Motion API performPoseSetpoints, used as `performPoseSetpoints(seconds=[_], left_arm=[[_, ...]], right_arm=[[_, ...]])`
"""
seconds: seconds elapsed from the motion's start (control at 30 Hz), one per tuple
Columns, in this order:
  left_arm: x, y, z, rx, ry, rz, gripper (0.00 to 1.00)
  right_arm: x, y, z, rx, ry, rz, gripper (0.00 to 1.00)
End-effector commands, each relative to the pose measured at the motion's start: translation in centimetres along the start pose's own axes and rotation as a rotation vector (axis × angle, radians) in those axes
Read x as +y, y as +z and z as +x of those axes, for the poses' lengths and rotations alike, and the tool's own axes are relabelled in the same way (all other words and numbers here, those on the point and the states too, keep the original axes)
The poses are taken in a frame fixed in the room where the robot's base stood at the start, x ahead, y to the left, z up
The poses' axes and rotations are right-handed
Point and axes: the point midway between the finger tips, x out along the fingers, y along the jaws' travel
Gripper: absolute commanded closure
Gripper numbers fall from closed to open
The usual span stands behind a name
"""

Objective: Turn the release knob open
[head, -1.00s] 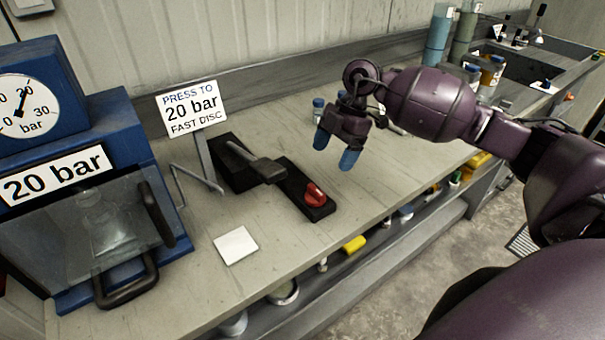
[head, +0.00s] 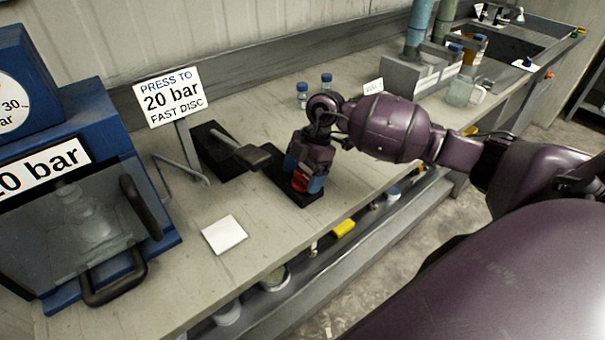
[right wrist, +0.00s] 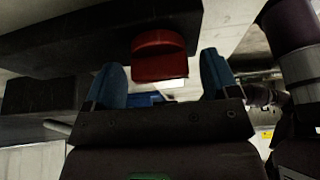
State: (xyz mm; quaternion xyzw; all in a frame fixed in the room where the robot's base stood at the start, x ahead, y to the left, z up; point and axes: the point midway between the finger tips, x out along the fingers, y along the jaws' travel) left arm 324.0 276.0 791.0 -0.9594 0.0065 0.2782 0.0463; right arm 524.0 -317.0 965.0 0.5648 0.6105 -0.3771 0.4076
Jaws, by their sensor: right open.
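The red release knob (head: 299,184) sits on the front end of a black base plate (head: 311,197) on the bench. In the right wrist view the red knob (right wrist: 159,56) shows just beyond and between the fingertips. My right gripper (head: 303,178) is open over the knob, with one blue fingertip on each side of it in the head view. The blue fingers also show in the right wrist view (right wrist: 162,80). I cannot tell whether they touch the knob. My left gripper is not in view.
A black lever (head: 250,157) stands left of the knob, by a sign (head: 169,97) reading 20 bar. A blue press (head: 95,125) with a clear guard is at the left. A white tile (head: 224,234) lies in front. Small bottles (head: 302,95) stand behind.

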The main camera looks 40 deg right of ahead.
Motion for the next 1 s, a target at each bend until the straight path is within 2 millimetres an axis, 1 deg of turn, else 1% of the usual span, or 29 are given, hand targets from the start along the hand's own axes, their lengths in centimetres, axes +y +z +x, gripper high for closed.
performPoseSetpoints(seconds=[0.27, 0.3, 0.37, 0.6, 0.63, 0.87, 1.0], left_arm=[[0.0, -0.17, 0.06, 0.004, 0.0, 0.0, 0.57], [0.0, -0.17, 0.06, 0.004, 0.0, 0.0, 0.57], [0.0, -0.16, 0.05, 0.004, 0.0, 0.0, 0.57], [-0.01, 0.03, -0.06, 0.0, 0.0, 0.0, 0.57], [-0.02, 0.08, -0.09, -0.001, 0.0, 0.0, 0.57], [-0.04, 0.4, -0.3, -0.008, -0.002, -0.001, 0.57], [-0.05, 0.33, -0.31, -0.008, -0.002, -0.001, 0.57]], right_arm=[[-0.01, 0.01, 0.18, -0.001, 0.0, 0.0, 0.19], [-0.02, 0.02, 0.17, -0.001, 0.0, 0.0, 0.21], [-0.02, 0.02, 0.17, -0.001, 0.0, 0.0, 0.3], [-0.02, 0.02, 0.15, -0.001, 0.0, 0.0, 0.67], [-0.02, 0.02, 0.15, -0.001, 0.0, 0.0, 0.68], [0.0, 0.0, 0.11, -0.001, -0.008, -0.021, 0.68], [0.0, 0.03, 0.1, -0.003, -0.029, -0.068, 0.68]])
